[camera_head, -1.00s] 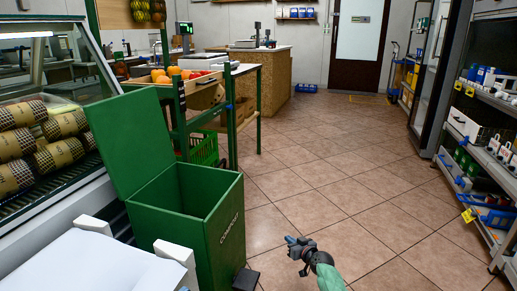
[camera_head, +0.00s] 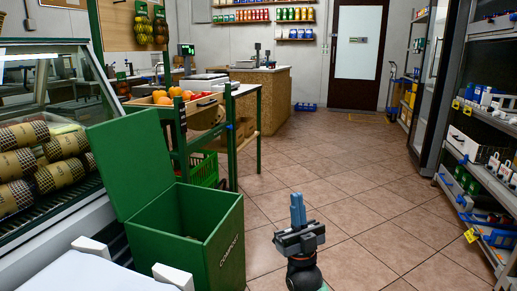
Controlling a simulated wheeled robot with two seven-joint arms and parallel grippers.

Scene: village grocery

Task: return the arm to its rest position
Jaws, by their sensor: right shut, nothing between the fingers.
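My right gripper (camera_head: 298,210) stands upright at the bottom middle, just right of the green compost bin. Its blue fingers point up and are together, with nothing between them. It is apart from the bin and has open floor behind it. The rest of my right arm drops out of the bottom edge of the picture. My left gripper is not in view.
The open green compost bin (camera_head: 215,245) stands close left of my gripper. A white surface (camera_head: 70,275) fills the bottom left. A stocked shelf (camera_head: 485,185) lines the right side. The tiled floor (camera_head: 355,210) between is clear.

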